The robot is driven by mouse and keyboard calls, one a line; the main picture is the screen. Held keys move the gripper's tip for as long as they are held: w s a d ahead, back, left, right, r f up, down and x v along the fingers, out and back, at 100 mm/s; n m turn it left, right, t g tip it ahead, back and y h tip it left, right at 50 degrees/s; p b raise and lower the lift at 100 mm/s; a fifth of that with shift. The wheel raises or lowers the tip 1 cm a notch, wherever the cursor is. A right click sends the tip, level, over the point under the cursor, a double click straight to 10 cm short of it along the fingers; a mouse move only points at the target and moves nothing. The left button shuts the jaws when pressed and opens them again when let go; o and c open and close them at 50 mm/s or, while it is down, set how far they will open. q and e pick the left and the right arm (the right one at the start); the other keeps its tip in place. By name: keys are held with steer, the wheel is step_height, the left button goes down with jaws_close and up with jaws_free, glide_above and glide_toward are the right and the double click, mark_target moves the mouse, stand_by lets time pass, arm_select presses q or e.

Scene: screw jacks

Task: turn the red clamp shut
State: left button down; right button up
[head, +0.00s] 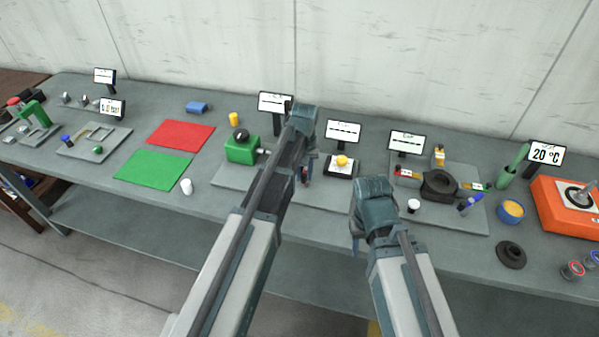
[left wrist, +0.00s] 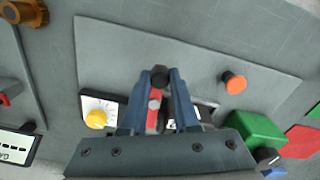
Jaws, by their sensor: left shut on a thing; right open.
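The red clamp (left wrist: 153,108) shows in the left wrist view between the fingers of my left gripper (left wrist: 160,92), with a dark round end (left wrist: 160,76) at their tips. The gripper is shut on the clamp. In the head view my left gripper (head: 307,160) points down over the grey plate, and my arm hides most of the clamp; only a small bit of red (head: 305,171) shows beside it. My right gripper (head: 358,235) is open and empty, apart from everything, near the front edge of the bench.
A green block (head: 241,150) with a black knob stands left of the clamp. A yellow button box (head: 341,164) stands right of it. An orange-topped peg (left wrist: 234,82) stands on the same plate. Small signs stand behind.

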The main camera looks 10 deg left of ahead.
arm_select(q)
steer(key=shift+w+d+n, duration=0.25)
steer(key=shift+d+n, duration=0.3)
steer(key=shift+n, duration=0.75)
steer(key=shift+w+d+n, duration=0.25)
steer(key=shift+d+n, duration=0.35)
steer(key=shift+n, duration=0.7)
steer(key=shift+w+d+n, duration=0.25)
steer(key=shift+d+n, duration=0.3)
steer(key=shift+n, duration=0.75)
steer(key=c, duration=0.7)
jaws_free()
steer(key=shift+o, duration=0.2)
steer(key=shift+r, duration=0.15)
step_height(320, 180, up, 14)
steer(key=p, duration=1.4)
steer(key=shift+f, duration=0.2)
